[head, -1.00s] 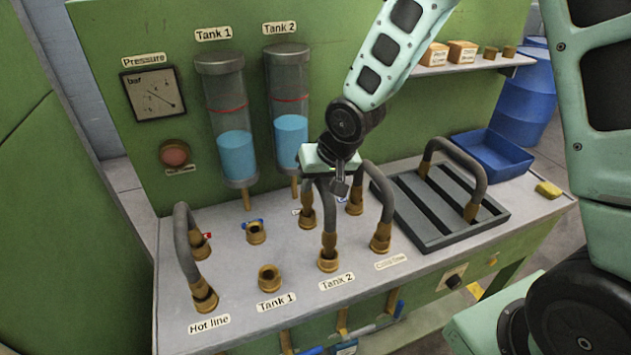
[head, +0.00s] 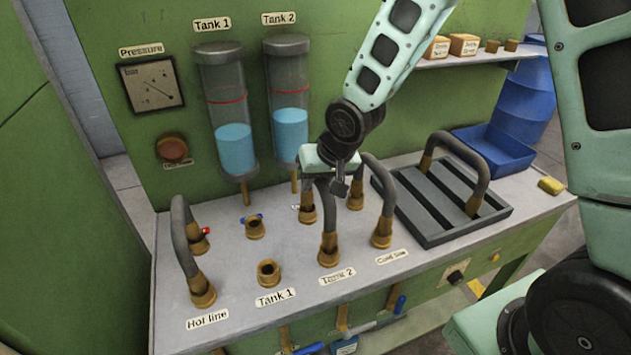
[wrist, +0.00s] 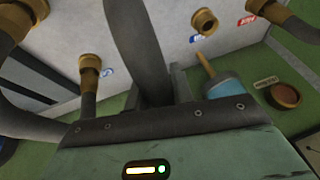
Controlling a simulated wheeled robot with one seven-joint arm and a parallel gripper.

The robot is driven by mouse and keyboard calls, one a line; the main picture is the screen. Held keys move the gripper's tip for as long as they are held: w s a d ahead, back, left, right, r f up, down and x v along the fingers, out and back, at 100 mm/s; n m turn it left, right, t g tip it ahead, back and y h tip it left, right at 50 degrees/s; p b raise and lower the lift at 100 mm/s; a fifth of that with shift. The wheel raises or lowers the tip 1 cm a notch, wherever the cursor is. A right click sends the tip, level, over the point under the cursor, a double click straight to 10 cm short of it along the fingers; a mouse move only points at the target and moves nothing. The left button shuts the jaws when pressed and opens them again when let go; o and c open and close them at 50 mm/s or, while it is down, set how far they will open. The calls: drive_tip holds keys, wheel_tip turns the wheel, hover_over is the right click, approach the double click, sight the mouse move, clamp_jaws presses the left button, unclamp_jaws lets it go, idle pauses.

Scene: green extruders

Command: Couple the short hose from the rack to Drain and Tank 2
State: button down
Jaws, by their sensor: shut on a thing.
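The short hose (head: 327,215) is a dark grey arch with brass ends. Its near end stands at the Tank 2 socket (head: 329,257) and its far end at the brass socket behind it (head: 307,213). How deep the ends sit, I cannot tell. My gripper (head: 332,180) is shut on the top of the arch; the grey tube also fills the middle of the wrist view (wrist: 140,50). The small label by the far socket is mostly hidden, so Drain cannot be read there. The slatted rack (head: 425,225) carries another, wider arched hose (head: 470,150).
The cold line hose (head: 386,190) stands close to the right of my gripper. The hot line hose (head: 180,240) arches at the far left. The Tank 1 socket (head: 268,273) and the one behind it (head: 255,228) are empty. A blue bin (head: 495,155) stands behind the rack.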

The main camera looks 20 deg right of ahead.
drive_tip(key=shift+f, duration=0.25)
drive_tip(key=c, duration=1.1)
unclamp_jaws()
drive_tip(key=p+v, duration=0.6)
drive_tip(key=v, duration=1.1)
drive_tip(key=shift+r, duration=0.25)
drive_tip(key=shift+s+a+f+n+g+h+b, duration=0.25)
drive_tip(key=shift+s+a+f+n+g+b, duration=0.9)
drive_tip(key=shift+s, duration=2.3)
drive_tip(key=shift+s+a+f+n+g+h+b, duration=0.35)
drive_tip(key=shift+s+a+f+n+b, duration=1.7)
drive_tip(key=shift+s, duration=1.4)
drive_tip(key=shift+s+a+f+n+g+h+b, duration=0.2)
drive_tip(key=shift+s+a+f+n+g+b, duration=0.65)
drive_tip(key=shift+s+a+f+b, duration=1.75)
drive_tip(key=shift+s+d+r+p, duration=0.3)
drive_tip(key=shift+s+d, duration=0.1)
drive_tip(key=shift+d, duration=0.2)
drive_tip(key=shift+s+d+r+p, duration=0.25)
drive_tip(key=shift+s+d, duration=0.2)
drive_tip(key=shift+d, duration=0.15)
